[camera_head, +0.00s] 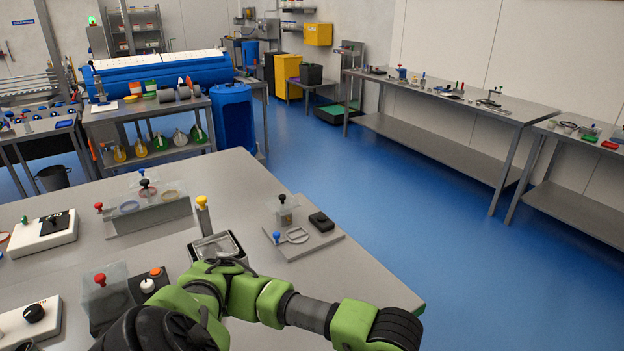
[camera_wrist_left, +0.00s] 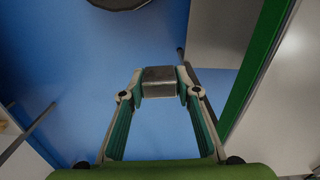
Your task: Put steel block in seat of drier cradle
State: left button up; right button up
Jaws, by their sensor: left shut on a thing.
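In the left wrist view my left gripper (camera_wrist_left: 159,84) is shut on a small grey steel block (camera_wrist_left: 158,75), held between the two fingertips with blue floor behind it. In the head view a green and black arm of mine crosses the bottom; its fingers and the block do not show there. I cannot tell for sure which fixture is the drier cradle. Near the table's right edge lies a grey plate (camera_head: 318,247) with a flat ring (camera_head: 297,236), a clear block with a dark knob (camera_head: 284,212) and a black block (camera_head: 321,222). My right gripper is not in view.
An open, dark-rimmed box (camera_head: 238,246) stands just beyond my arm, by a yellow-knobbed post (camera_head: 203,215). A grey fixture with clear guards (camera_head: 150,212) and several control boxes fill the table's left. Blue floor (camera_head: 440,245) is clear to the right, before the wall benches.

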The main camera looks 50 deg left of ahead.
aim_at(296, 234)
jog(key=i, duration=1.6)
